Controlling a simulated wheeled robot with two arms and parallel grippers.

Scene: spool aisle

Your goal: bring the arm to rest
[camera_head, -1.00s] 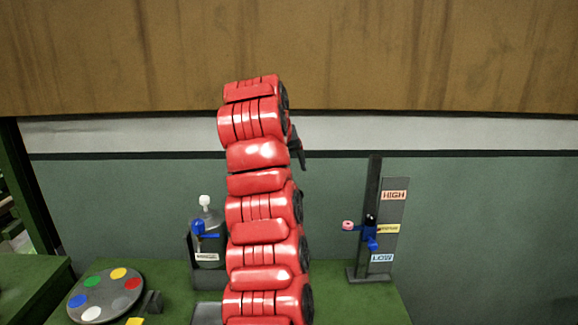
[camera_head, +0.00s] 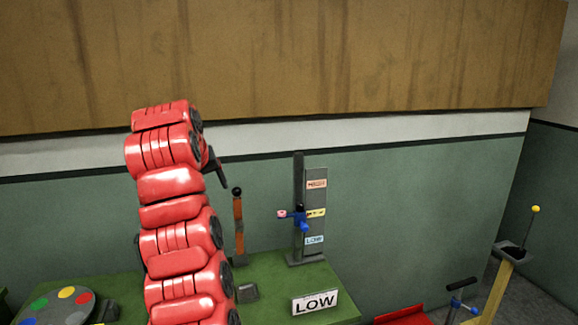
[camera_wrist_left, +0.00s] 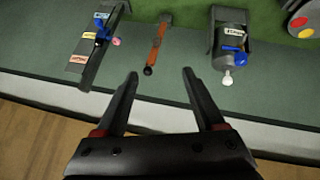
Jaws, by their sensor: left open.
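My left arm, red and segmented, stands raised in the head view. Its gripper (camera_head: 216,166) shows only as a dark finger beside the upper links; the rest is hidden behind the arm. In the left wrist view my left gripper (camera_wrist_left: 159,80) is open, with two dark fingers spread apart and nothing between them. The fingertips are near an orange-handled lever with a black knob (camera_wrist_left: 149,70), with no visible hold on it. My right gripper does not show.
A yellow stand (camera_head: 497,290) and a red piece (camera_head: 402,316) are at right.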

